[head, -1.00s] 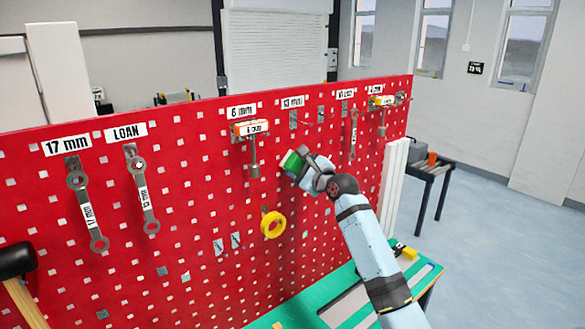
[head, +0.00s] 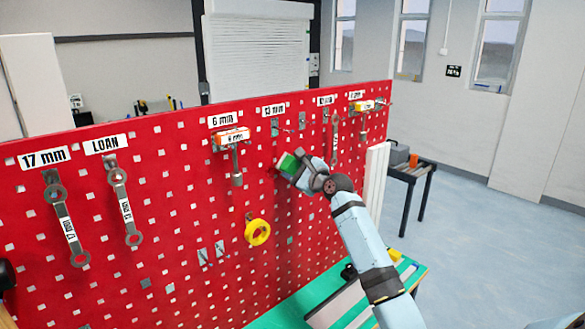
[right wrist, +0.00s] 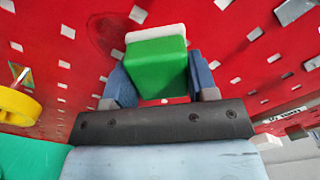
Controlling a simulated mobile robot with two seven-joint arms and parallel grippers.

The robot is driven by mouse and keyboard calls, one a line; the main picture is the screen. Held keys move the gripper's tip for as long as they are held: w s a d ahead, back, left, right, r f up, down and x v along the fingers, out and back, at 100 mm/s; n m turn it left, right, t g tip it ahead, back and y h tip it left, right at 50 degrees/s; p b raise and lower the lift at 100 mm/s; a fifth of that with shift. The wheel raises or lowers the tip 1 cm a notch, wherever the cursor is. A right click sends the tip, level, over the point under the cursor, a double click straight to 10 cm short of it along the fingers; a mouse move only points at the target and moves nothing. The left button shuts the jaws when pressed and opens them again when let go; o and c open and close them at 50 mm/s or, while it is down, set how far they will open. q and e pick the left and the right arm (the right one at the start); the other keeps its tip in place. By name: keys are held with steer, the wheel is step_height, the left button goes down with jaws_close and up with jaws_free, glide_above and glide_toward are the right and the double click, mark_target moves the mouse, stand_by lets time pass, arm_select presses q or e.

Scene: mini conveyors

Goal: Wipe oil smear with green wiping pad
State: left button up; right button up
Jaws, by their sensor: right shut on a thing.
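The green wiping pad (head: 289,162), a green block with a white face, is held in my right gripper (head: 297,168) against or very near the red pegboard. In the right wrist view, the pad (right wrist: 157,66) sits between the two blue fingers, its white side toward the board. A faint dark patch on the red board, which looks like the oil smear (right wrist: 104,32), lies just left of the pad's upper edge. I cannot make the smear out in the head view. Whether the pad touches the board is unclear.
The red pegboard (head: 180,240) carries hanging wrenches, labels and a yellow ring (head: 257,232) below left of the pad. An orange-and-white holder (head: 231,139) with a hanging tool is left of the pad. A green bench top (head: 300,305) lies below.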

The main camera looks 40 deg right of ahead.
mark_target(285, 169)
steer(key=shift+a, duration=0.15)
steer(key=shift+s+a+p, duration=0.1)
steer(key=shift+a+p, duration=0.55)
steer(key=shift+a+f, duration=0.1)
steer(key=shift+a, duration=0.75)
steer(key=shift+s+a, duration=0.2)
steer(key=shift+a, duration=1.95)
steer(key=shift+s+d, duration=0.1)
steer(key=shift+s, duration=0.4)
steer(key=shift+s+d, duration=0.2)
steer(key=shift+s, duration=2.25)
steer(key=shift+s, duration=0.1)
